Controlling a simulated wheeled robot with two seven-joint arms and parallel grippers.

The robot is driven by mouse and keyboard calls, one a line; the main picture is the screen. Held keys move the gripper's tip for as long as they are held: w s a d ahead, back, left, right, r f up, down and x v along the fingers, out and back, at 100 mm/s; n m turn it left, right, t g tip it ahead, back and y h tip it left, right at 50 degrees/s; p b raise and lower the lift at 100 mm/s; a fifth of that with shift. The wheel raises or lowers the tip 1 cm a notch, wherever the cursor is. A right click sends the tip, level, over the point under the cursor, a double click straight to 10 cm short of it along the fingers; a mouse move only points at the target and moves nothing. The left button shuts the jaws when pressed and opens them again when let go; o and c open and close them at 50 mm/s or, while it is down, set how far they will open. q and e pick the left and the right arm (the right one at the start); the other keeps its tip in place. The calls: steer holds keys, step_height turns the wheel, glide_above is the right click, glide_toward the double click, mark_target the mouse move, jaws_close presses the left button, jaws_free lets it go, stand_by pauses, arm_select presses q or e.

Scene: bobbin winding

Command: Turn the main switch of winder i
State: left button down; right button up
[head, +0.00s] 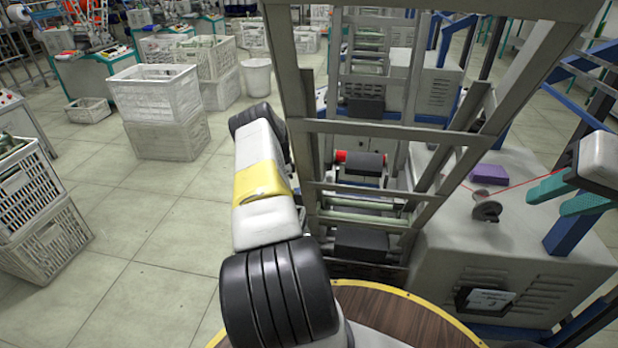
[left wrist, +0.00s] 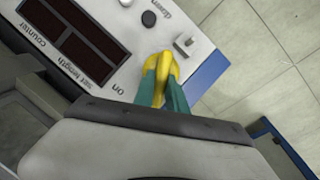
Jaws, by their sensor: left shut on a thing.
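The control panel (left wrist: 113,55) of a winder fills the upper left of the left wrist view, with dark displays and the words "on", "down", "set length" and "counter". A small grey toggle (left wrist: 185,42) stands just beyond the tips. The left gripper is not visible in the head view. At the right edge of the head view, my right gripper (head: 547,206) has its teal fingers apart and empty.
A grey machine (head: 510,240) with a purple block (head: 490,174) and a red thread stands by the right gripper. A tall metal frame (head: 310,90) is in the middle. White crates (head: 155,95) stand at the left. The floor (head: 150,220) between is clear.

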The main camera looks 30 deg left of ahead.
arm_select(q)
steer(key=c, duration=1.4)
jaws_free()
steer(key=shift+o, duration=0.2)
steer(key=shift+r, duration=0.1)
steer(key=v, duration=0.7)
steer(key=shift+r, duration=0.35)
